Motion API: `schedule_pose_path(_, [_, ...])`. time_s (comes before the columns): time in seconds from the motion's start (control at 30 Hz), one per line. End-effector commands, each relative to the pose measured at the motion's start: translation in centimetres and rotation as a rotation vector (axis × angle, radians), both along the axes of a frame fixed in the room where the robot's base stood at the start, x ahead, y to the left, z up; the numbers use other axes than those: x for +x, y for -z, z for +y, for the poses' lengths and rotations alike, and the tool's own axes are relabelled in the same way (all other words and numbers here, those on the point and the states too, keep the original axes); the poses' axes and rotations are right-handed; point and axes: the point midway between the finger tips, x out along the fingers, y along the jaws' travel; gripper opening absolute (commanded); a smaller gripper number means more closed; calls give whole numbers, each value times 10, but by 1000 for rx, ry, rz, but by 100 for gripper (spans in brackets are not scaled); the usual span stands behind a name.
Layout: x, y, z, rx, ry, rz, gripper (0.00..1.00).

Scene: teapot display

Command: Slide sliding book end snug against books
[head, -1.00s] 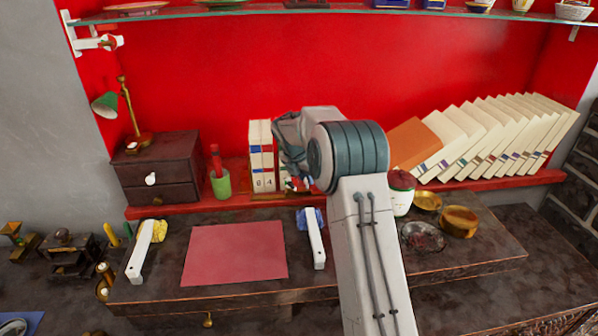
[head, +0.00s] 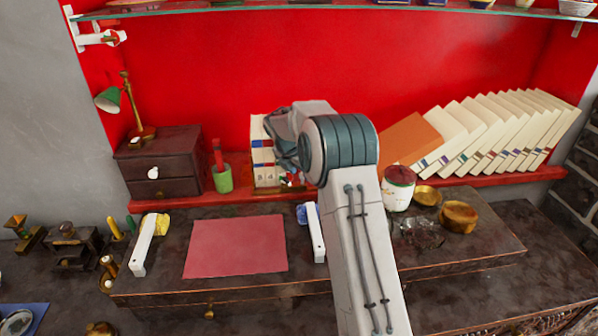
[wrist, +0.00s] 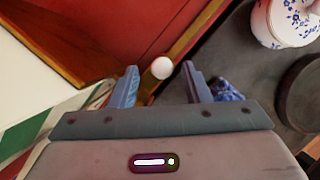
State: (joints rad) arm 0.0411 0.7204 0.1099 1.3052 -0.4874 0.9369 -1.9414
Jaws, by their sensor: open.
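Upright cream books (head: 262,150) with red and blue bands stand on the red shelf, left of my arm. My gripper is mostly hidden behind my wrist in the head view. In the wrist view, my gripper (wrist: 160,71) is open, its blue fingertips on either side of a white round knob (wrist: 162,68). The knob is near the fingertips; contact cannot be told. A brown wooden strip (wrist: 188,38) runs diagonally beside it. A white, green and red book surface (wrist: 40,122) lies at left. Which part is the sliding book end is unclear.
Leaning cream books (head: 490,130) fill the shelf's right side. A white jar (head: 398,188) and brass bowls (head: 459,216) stand right of my arm. A green cup (head: 222,179) and a small drawer chest (head: 158,165) are at left. A pink sheet (head: 236,246) lies in front.

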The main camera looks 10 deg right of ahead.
Motion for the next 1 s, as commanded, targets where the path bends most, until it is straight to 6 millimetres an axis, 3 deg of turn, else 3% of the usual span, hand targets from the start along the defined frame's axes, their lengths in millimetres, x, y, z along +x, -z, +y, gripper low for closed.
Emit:
schedule_pose_path(0.17, [-4,-20,7,1,-3,-5,43])
schedule_pose_path(0.6, [-27,-107,37,1,-5,-3,43])
schedule_pose_path(0.8, [-31,-124,42,2,-3,-2,43])
schedule_pose_path(1.0, [-32,-127,43,2,-4,-1,43])
